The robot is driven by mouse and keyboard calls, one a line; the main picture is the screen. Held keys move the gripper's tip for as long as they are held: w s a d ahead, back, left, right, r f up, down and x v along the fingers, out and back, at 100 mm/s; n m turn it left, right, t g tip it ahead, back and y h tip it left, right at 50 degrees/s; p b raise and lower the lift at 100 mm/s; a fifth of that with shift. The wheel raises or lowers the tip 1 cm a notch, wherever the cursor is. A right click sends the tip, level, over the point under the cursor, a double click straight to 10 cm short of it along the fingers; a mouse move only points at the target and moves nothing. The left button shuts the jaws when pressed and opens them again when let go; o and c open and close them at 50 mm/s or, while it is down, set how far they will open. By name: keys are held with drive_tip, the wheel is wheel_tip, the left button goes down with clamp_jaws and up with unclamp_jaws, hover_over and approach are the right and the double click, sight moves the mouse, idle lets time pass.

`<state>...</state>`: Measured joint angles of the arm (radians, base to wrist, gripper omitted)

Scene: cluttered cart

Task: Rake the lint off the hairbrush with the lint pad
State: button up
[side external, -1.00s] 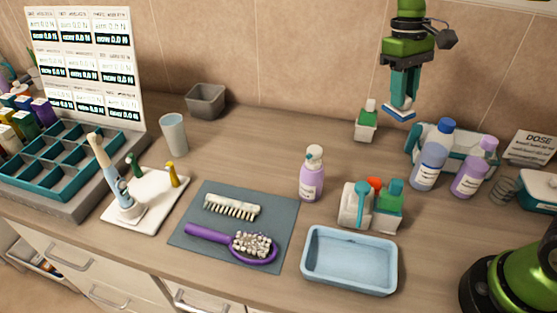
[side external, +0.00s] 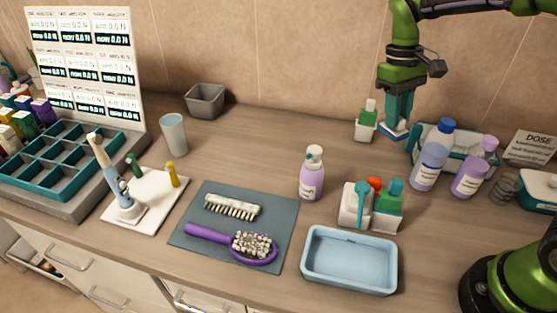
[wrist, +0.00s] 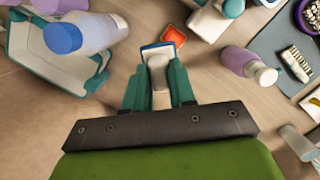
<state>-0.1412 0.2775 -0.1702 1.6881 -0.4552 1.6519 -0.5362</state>
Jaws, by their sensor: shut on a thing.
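My gripper (side external: 396,123) is shut on the lint pad (side external: 393,135), a small white pad with a blue edge, above the back right of the counter. In the wrist view the lint pad (wrist: 158,50) sits between the fingertips (wrist: 158,82), its pale handle gripped. The purple hairbrush (side external: 205,235) lies bristles up on the grey mat (side external: 185,228) at front centre, with pale lint on its bristles. The hairbrush (wrist: 301,16) is partly cut off in the wrist view's upper right corner. My gripper is well to the right of and behind it.
A white-bristled brush (side external: 232,207) shares the mat. A lilac pump bottle (side external: 311,178), a bottle caddy (side external: 354,210) and an empty blue tray (side external: 349,262) stand between the mat and the right side. Bottles (side external: 430,165) stand close right of my gripper.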

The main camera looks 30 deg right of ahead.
clamp_jaws()
drive_tip(key=shift+r, duration=0.5)
wheel_tip(320, 180, up, 4)
drive_tip(key=shift+r, duration=0.1)
drive_tip(key=s+a, duration=0.2)
drive_tip(key=a, duration=1.4)
drive_tip(key=s+a, duration=0.3)
drive_tip(key=a, duration=1.3)
drive_tip(key=shift+a+f, duration=0.15)
drive_tip(key=shift+f, duration=8.35)
drive_tip(key=shift+f, duration=0.65)
drive_tip(key=shift+w, duration=0.1)
